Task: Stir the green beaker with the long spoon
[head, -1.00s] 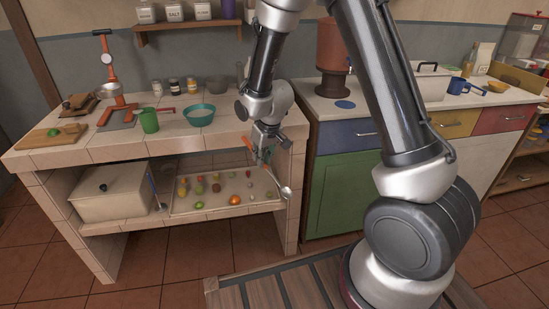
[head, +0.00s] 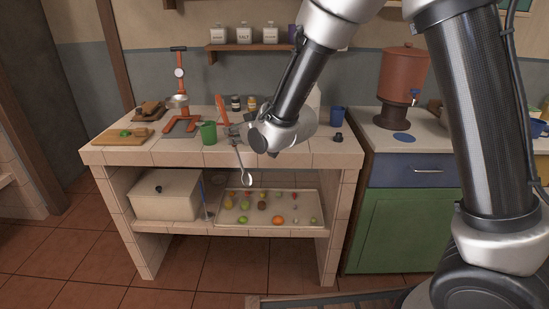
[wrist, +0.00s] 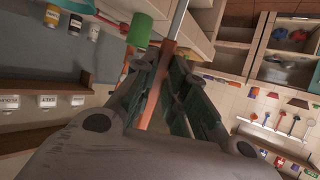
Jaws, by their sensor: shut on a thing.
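The green beaker (head: 208,133) stands upright on the tiled counter, near its front edge. It also shows in the wrist view (wrist: 139,31), beyond the fingers. My gripper (head: 234,131) is shut on the orange handle of the long spoon (head: 241,160), just right of the beaker. The spoon slants down, its metal bowl hanging in front of the counter edge, outside the beaker. In the wrist view the handle (wrist: 156,103) runs between my fingers (wrist: 158,88). The beaker's inside is hidden.
An orange stand (head: 181,122) and a cutting board (head: 123,136) with a green item are left of the beaker. Small jars (head: 250,103) stand behind, and a blue cup (head: 337,115) stands right. A teal bowl (wrist: 80,4) shows partly in the wrist view. A tray (head: 226,219) lies below.

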